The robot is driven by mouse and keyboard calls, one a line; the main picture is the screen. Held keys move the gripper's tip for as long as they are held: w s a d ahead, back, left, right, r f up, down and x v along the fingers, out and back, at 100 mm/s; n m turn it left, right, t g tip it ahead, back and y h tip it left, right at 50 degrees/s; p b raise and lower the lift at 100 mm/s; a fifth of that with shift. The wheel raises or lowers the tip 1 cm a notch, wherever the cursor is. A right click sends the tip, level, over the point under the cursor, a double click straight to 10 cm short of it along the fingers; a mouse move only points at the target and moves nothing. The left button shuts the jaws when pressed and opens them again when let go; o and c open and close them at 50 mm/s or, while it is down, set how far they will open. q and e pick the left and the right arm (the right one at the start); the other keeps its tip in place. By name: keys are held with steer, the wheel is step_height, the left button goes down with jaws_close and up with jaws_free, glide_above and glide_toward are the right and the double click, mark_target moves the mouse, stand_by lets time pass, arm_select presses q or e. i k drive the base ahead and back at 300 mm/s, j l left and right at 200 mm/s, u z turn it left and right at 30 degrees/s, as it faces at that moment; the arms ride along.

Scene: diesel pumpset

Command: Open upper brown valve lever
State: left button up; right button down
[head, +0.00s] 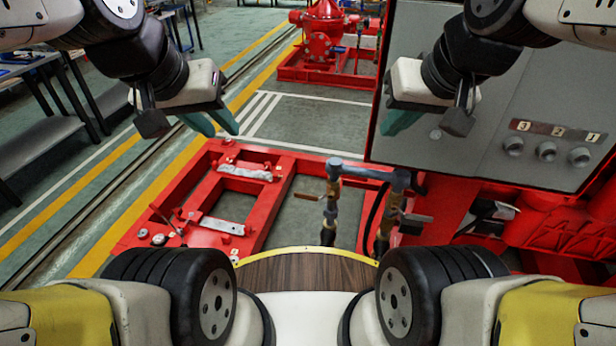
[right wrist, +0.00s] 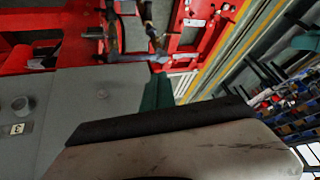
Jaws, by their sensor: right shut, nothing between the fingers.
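A brown valve lever (head: 307,196) sticks out to the left from the upper part of the left upright pipe (head: 331,205). A second handle (head: 416,218) shows on the right upright pipe (head: 388,215), lower down. A blue-grey pipe (head: 358,171) joins the two at the top. My right gripper (head: 402,120) is shut and empty, above and to the right of the pipes, in front of the grey panel and apart from the lever. My left gripper (head: 212,122) is open and empty, up and left of the lever. The right wrist view shows the joining pipe (right wrist: 125,57) beyond the teal fingers.
A grey control panel (head: 510,100) with knobs stands close by my right gripper. A red floor frame (head: 265,212) lies left of the pipes. A red pump (head: 325,35) stands at the back. The air between my grippers is free.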

mark_target(305, 196)
steer(key=z, duration=0.35)
steer(key=j+z, duration=0.35)
steer(key=k+j+z, duration=0.1)
steer(key=z, duration=0.2)
steer(key=k+j+z, duration=0.1)
steer(key=j+z, duration=0.25)
steer(key=k+j+z, duration=0.1)
steer(key=k+j, duration=0.15)
steer(key=j, duration=0.2)
steer(key=k+j+z, duration=0.15)
steer(key=j, duration=0.35)
steer(key=k+j+z, duration=0.1)
steer(key=k+j, duration=0.25)
steer(key=i+j, duration=0.15)
steer(key=j, duration=0.25)
